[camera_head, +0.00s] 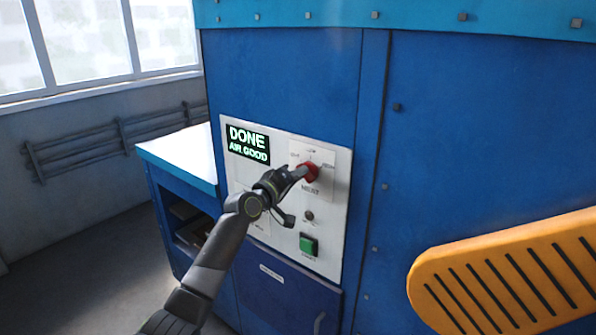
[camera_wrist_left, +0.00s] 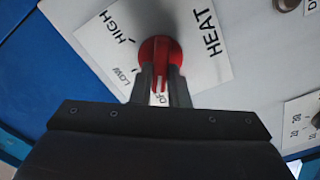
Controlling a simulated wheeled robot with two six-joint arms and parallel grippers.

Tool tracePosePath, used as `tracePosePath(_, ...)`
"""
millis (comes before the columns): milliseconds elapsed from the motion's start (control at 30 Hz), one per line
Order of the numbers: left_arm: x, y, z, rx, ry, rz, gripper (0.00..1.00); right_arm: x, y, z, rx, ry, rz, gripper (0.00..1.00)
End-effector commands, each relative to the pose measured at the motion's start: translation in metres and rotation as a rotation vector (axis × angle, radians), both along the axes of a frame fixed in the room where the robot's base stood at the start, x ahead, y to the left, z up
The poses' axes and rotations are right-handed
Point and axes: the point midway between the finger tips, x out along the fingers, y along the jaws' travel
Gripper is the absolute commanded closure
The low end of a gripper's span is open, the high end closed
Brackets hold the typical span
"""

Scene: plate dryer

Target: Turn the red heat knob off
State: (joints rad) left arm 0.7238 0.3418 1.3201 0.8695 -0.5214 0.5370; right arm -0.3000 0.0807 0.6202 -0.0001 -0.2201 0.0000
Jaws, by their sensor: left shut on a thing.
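The red heat knob (camera_head: 312,173) sits on the white control panel (camera_head: 331,232) of the blue machine, above the HEAT label. My left gripper (camera_head: 300,173) reaches it from the left and is shut on it. In the left wrist view the two dark fingers (camera_wrist_left: 160,92) hold the sides of the ridge of the red knob (camera_wrist_left: 158,52). The ridge runs down the picture toward a label that reads "OF", partly hidden by the fingers. The LOW and HIGH labels lie to the left of the knob there. My right gripper is not in view.
A screen (camera_head: 248,144) reads DONE, AIR GOOD. A green button (camera_head: 308,244) and a small dark round fitting (camera_head: 309,215) sit below the knob. An orange slotted piece (camera_head: 440,270) juts in at the right. Floor shows at lower left.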

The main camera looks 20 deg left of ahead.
Motion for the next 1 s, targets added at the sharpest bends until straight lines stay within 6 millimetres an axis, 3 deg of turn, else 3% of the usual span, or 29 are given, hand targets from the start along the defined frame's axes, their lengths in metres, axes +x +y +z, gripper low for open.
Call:
tracePosePath(700,-0.0001,0.0001,-0.0017,-0.071,0.027,0.000,1.00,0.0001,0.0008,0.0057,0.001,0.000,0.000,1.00)
tracePosePath(733,-0.0001,0.0001,-0.0017,-0.071,0.027,0.000,0.82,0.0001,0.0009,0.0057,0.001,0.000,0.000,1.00)
tracePosePath(800,0.0000,0.0001,-0.0016,-0.071,0.027,0.000,0.72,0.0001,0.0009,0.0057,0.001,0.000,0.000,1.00)
tracePosePath(867,0.0000,0.0001,-0.0015,-0.070,0.027,0.000,0.65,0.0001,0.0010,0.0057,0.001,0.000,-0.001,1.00)
tracePosePath(1000,0.0000,0.0001,-0.0011,-0.069,0.026,0.001,0.64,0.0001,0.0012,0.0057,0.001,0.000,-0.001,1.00)
